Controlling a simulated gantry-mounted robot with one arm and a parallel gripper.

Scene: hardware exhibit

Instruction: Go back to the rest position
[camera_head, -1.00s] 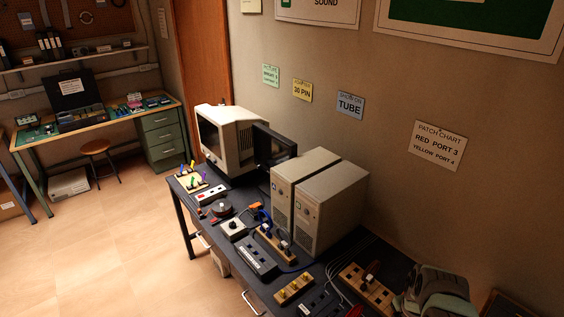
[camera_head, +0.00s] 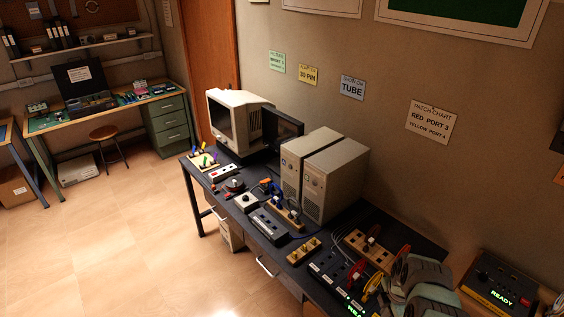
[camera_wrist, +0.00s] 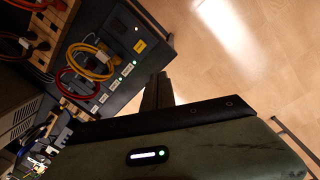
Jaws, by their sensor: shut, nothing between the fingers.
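My gripper (camera_wrist: 160,92) shows in the wrist view as dark fingers, shut and empty, beside the front edge of the dark workbench, with the floor behind. My grey-green arm shows at the lower right of the head view, over the right end of the workbench (camera_head: 287,262). The fingers cannot be made out there. A red cable (camera_wrist: 78,62) and a yellow cable (camera_wrist: 100,67) loop over a dark port panel (camera_wrist: 125,40) with green lights in the wrist view. In the head view, the yellow cable (camera_head: 372,287) is partly hidden by my arm.
A wooden socket block (camera_head: 370,249) stands behind the cables. Two beige computer towers (camera_head: 335,178) and a monitor (camera_head: 236,122) stand farther left. A dark box reading READY (camera_head: 497,284) is at the far right. The floor (camera_head: 120,245) left of the bench is open.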

